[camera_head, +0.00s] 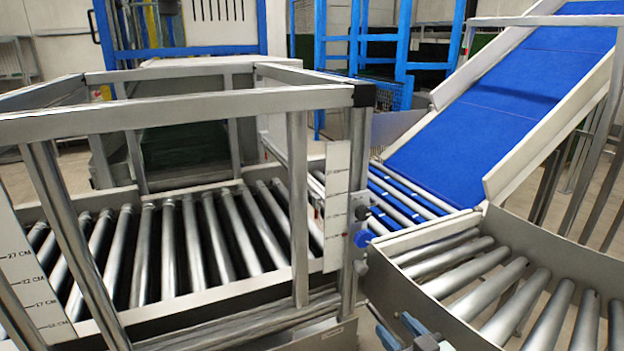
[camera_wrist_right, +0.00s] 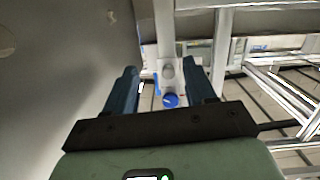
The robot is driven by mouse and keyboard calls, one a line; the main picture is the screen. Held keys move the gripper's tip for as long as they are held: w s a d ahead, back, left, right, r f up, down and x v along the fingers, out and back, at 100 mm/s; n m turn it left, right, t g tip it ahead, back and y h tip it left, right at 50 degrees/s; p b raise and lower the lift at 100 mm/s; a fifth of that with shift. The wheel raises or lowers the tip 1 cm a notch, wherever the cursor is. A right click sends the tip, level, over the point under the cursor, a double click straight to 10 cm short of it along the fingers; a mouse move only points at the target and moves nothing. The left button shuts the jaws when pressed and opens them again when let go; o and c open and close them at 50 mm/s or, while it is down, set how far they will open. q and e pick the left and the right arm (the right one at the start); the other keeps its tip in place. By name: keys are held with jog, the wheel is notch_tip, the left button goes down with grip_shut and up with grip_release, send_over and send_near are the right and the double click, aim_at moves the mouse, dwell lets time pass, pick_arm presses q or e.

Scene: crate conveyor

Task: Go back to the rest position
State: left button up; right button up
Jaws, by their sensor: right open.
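My right gripper (camera_head: 396,326) shows at the bottom edge of the head view, low in front of the frame post and beside the curved roller conveyor. In the right wrist view, the two blue fingers of my right gripper (camera_wrist_right: 158,72) stand apart with nothing between them. A blue button (camera_wrist_right: 170,100) on a grey post appears beyond and between the fingers, apart from them. The same blue button (camera_head: 363,239) shows in the head view above the gripper. My left gripper is not in view.
A metal frame (camera_head: 180,105) stands over straight rollers (camera_head: 180,245) at left. A curved roller conveyor (camera_head: 500,285) with a grey side wall (camera_head: 440,300) lies close on the right. A blue inclined belt (camera_head: 500,105) rises behind. No crate shows on the rollers.

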jog(key=s+a+f+m+g+h+p, duration=0.1)
jog(key=s+f+m+g+p, duration=0.25)
jog(key=f, duration=0.85)
jog(key=s+a+f+m+g+h+p, duration=0.15)
jog(key=s+f+g+p, duration=0.3)
jog(key=f, duration=0.75)
pick_arm(q)
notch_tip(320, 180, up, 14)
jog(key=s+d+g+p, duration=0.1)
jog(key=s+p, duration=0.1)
jog(key=p, duration=0.3)
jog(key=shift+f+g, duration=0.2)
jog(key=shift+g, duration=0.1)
pick_arm(e)
jog(key=s+a+f+m+g, duration=0.1)
jog(key=s+f+g, duration=0.3)
jog(key=s, duration=0.8)
jog(key=s+a+f+m+g, duration=0.2)
jog(key=s+a+f+g, duration=0.2)
jog(key=s, duration=0.8)
jog(key=shift+a+f+m+g+y, duration=0.3)
jog(key=shift+f+g+y, duration=0.15)
jog(key=shift+f, duration=0.1)
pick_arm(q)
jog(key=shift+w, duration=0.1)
